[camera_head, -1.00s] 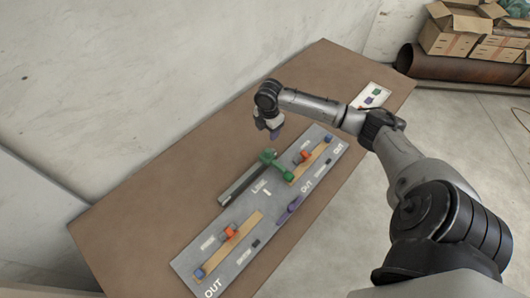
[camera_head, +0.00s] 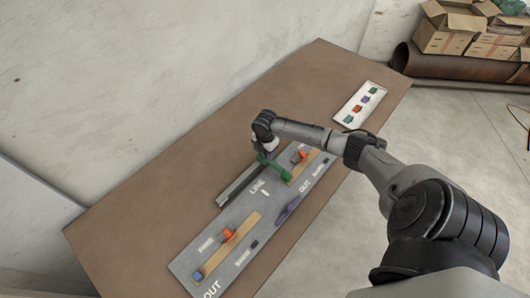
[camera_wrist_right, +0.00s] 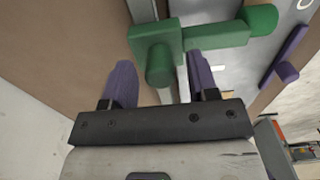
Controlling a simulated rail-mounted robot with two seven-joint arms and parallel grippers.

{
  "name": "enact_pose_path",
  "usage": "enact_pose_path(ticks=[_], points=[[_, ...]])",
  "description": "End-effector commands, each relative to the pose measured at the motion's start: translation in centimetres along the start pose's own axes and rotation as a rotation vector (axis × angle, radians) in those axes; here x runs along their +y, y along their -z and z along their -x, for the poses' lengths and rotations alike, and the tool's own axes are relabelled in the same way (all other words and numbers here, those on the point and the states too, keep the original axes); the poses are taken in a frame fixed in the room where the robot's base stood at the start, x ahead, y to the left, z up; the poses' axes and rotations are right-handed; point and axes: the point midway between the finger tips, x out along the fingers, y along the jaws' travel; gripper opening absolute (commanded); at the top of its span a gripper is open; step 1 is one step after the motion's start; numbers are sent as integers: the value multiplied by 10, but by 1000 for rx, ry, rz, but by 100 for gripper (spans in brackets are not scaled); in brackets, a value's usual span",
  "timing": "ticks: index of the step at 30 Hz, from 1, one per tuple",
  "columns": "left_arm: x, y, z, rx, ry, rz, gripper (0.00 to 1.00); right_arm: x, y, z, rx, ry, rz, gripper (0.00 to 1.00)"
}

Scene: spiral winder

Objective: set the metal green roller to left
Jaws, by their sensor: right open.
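The green roller (camera_head: 276,166) sits at the end of a grey rail on the grey panel (camera_head: 240,209). In the right wrist view the roller (camera_wrist_right: 218,36) shows as a block with a round knob (camera_wrist_right: 160,66) and a side bar reaching right. My right gripper (camera_wrist_right: 160,74) is open, its purple fingers on either side of the knob; whether they touch it I cannot tell. In the head view my right gripper (camera_head: 267,147) is just above the roller and partly hides it. My left gripper is not in view.
The panel also bears orange blocks (camera_head: 229,234) on wooden strips and a purple handle (camera_head: 288,210). A white tray (camera_head: 361,105) with small coloured pieces lies at the brown table's (camera_head: 170,165) far right.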

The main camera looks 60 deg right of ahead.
Motion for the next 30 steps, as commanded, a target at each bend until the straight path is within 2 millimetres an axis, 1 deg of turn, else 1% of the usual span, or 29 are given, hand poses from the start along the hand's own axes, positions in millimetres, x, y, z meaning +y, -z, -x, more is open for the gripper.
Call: enact_pose_path(ticks=[2, 6, 15, 30], points=[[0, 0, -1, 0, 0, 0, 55, 0, 0, -6, 1, 0, -1, 54], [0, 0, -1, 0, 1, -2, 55, 0, 0, -9, 1, -1, -1, 54], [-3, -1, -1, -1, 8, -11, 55, 0, 0, -10, 0, -1, -1, 53], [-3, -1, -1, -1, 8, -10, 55, 0, 0, -10, 0, 0, -1, 5]])
